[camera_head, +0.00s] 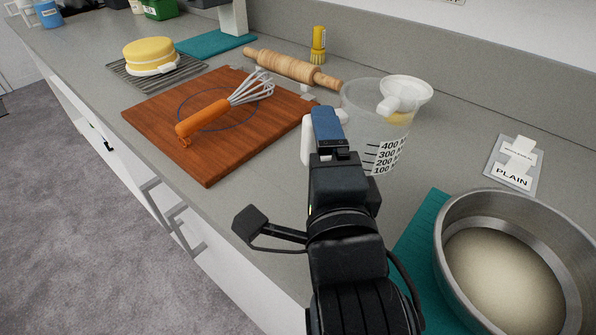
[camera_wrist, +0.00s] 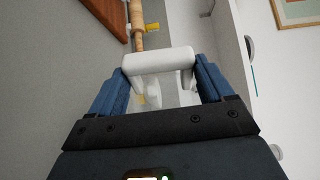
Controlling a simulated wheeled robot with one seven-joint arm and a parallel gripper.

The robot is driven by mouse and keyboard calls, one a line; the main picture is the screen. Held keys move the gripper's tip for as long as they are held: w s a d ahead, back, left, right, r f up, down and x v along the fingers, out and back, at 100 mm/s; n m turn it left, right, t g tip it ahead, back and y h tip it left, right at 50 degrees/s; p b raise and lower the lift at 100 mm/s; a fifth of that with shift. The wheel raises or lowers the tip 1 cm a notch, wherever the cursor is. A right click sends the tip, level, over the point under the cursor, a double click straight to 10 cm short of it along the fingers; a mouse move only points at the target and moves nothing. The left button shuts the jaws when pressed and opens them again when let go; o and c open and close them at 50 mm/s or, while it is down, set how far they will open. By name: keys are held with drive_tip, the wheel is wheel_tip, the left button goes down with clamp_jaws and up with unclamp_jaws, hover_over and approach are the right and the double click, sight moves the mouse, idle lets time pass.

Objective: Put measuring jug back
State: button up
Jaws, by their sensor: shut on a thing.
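The measuring jug (camera_head: 377,130) is clear plastic with black level marks and a white handle, and it looks upright over the counter. My gripper (camera_head: 326,125) is shut on the jug's handle at its left side. In the wrist view the white handle (camera_wrist: 160,62) lies between the blue fingers of my gripper (camera_wrist: 160,78). My arm partly hides the jug's base, so I cannot tell whether it touches the counter. A white funnel-like piece (camera_head: 410,92) overlaps the jug's right rim; I cannot tell whether it sits in it or behind it.
A steel bowl (camera_head: 447,250) on a teal mat (camera_head: 418,226) stands at the front right. A card marked PLAIN (camera_head: 513,178) lies behind it. A wooden board (camera_head: 222,160) with an orange whisk (camera_head: 205,117) is left; a rolling pin (camera_head: 290,66) and yellow-topped item (camera_head: 318,42) are behind.

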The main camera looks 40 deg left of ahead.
drive_tip(key=a, duration=0.1)
drive_tip(key=a+f, duration=0.2)
drive_tip(key=a, duration=0.1)
drive_tip(key=shift+s+f, duration=0.2)
drive_tip(key=shift+s, duration=0.2)
drive_tip(key=shift+f, duration=1.85)
drive_tip(key=o, duration=1.2)
drive_tip(key=shift+c, duration=0.2)
